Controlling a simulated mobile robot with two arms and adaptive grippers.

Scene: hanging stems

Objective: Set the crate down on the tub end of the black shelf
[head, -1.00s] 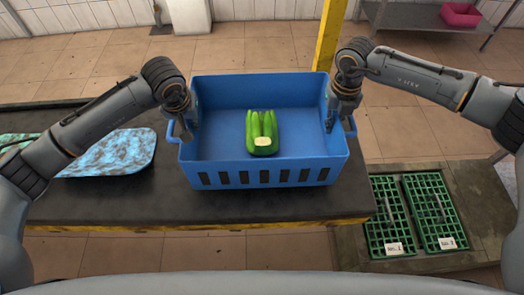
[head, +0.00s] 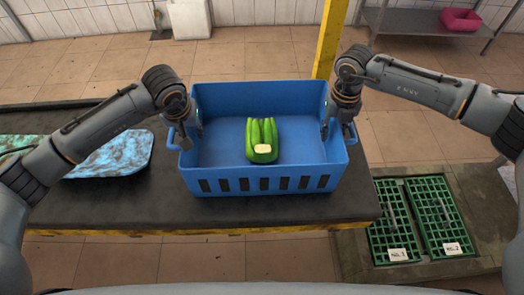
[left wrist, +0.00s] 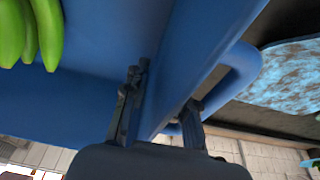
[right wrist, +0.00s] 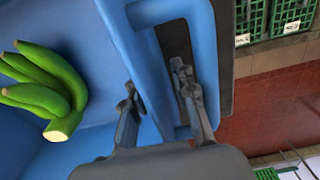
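The blue crate (head: 263,187) stands upright on the black shelf (head: 110,203), toward the shelf's right end, and appears to rest on it. A bunch of green bananas (head: 262,140) lies inside. My left gripper (head: 192,128) is at the crate's left wall, one finger inside and one outside; the left wrist view shows the fingers apart with the wall between (left wrist: 160,112). My right gripper (head: 336,128) straddles the right wall the same way, with its fingers spread in the right wrist view (right wrist: 160,95). The crate's underside is hidden.
A yellow post (head: 328,45) rises behind the crate. Green grates (head: 433,215) lie in the floor at right. A pink bin (head: 461,19) stands on a far metal table.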

